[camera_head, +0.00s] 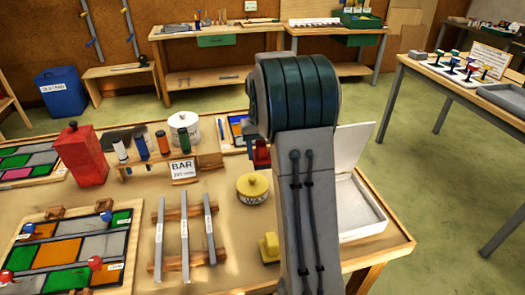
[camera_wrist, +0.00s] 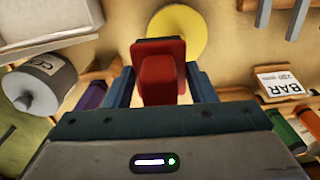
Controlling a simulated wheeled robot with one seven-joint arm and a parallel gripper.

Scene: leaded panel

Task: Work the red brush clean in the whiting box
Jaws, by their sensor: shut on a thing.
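My gripper (camera_wrist: 161,84) is shut on the red brush (camera_wrist: 158,62), which sits between its two blue-grey fingers in the wrist view. In the head view a bit of the red brush (camera_head: 261,154) shows left of my arm, which hides most of the gripper. An open white box (camera_head: 385,226), which looks like the whiting box, stands at the right side of the bench. Its upper part is partly behind my arm. In the wrist view a white box (camera_wrist: 45,38) shows at the upper left. The red brush is apart from it, and its bristles cannot be made out.
A yellow wax tin (camera_head: 252,188) stands left of my arm, with a yellow block (camera_head: 269,247) in front. A white pot (camera_head: 185,130), a rack of tubes with a BAR card (camera_head: 183,171), a red can (camera_head: 81,155) and lead strips (camera_head: 184,235) lie farther left.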

